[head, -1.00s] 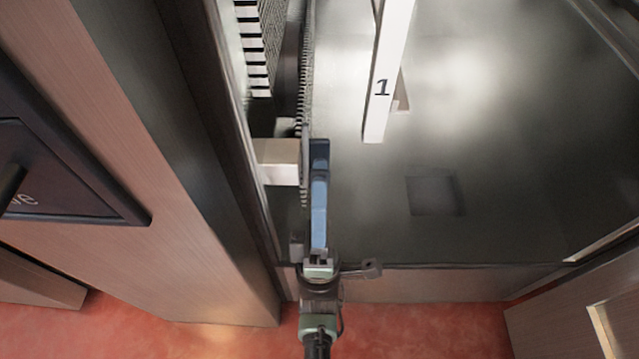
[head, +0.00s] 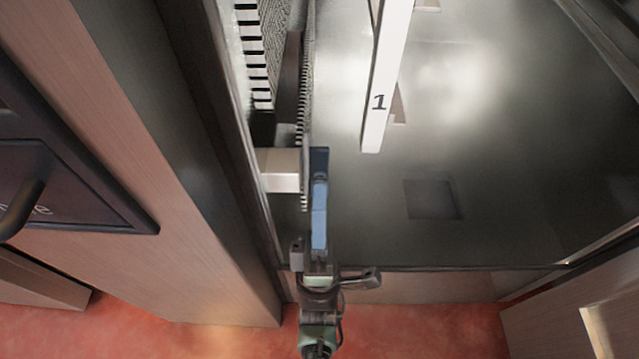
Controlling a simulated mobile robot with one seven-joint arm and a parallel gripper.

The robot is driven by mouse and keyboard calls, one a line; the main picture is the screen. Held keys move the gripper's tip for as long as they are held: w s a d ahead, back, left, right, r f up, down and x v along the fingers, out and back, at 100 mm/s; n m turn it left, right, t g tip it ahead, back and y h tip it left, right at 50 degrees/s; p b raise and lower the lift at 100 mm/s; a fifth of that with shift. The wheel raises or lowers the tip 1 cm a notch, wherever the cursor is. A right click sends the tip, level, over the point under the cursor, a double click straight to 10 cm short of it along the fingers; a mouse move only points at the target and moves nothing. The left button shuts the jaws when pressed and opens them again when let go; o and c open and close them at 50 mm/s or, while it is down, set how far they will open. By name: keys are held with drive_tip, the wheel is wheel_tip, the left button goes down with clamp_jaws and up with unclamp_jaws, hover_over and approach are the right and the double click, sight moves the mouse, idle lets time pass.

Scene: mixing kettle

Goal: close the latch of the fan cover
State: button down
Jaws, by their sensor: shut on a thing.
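The fan cover appears to be the narrow mesh panel (head: 304,85), seen nearly edge-on left of centre. A blue bar (head: 319,215), likely its latch, stands along the picture's upright at the panel's near end, beside a pale block (head: 282,170). My gripper (head: 318,272) is at the lower end of the blue bar and looks shut on it. My arm comes in from the bottom edge. The fingertips are small and partly hidden, so the exact contact is unclear. I cannot tell whether the latch is engaged with the block.
A white bar marked 1 (head: 385,90) hangs over the smooth metal floor (head: 500,170) on the right. A wooden cabinet front with a dark handle (head: 22,210) stands at left. A wooden panel (head: 560,325) is at lower right. Red floor (head: 430,330) shows below.

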drive_tip(key=s+r+g+p, duration=0.1)
drive_tip(key=g+p, duration=0.3)
drive_tip(key=p, duration=0.5)
drive_tip(key=r+g+p, duration=0.2)
drive_tip(key=g+p, duration=0.2)
drive_tip(key=p, duration=0.5)
drive_tip(key=s+r+g+p, duration=0.1)
drive_tip(key=g+p, duration=0.3)
drive_tip(key=p, duration=0.6)
drive_tip(key=shift+s+r, duration=0.2)
drive_tip(key=shift+s, duration=0.1)
drive_tip(key=shift+f+p, duration=0.1)
drive_tip(key=shift+p, duration=0.25)
drive_tip(key=c, duration=0.9)
unclamp_jaws()
drive_tip(key=s+p, duration=0.2)
drive_tip(key=s, duration=1)
drive_tip(key=shift+s, duration=0.4)
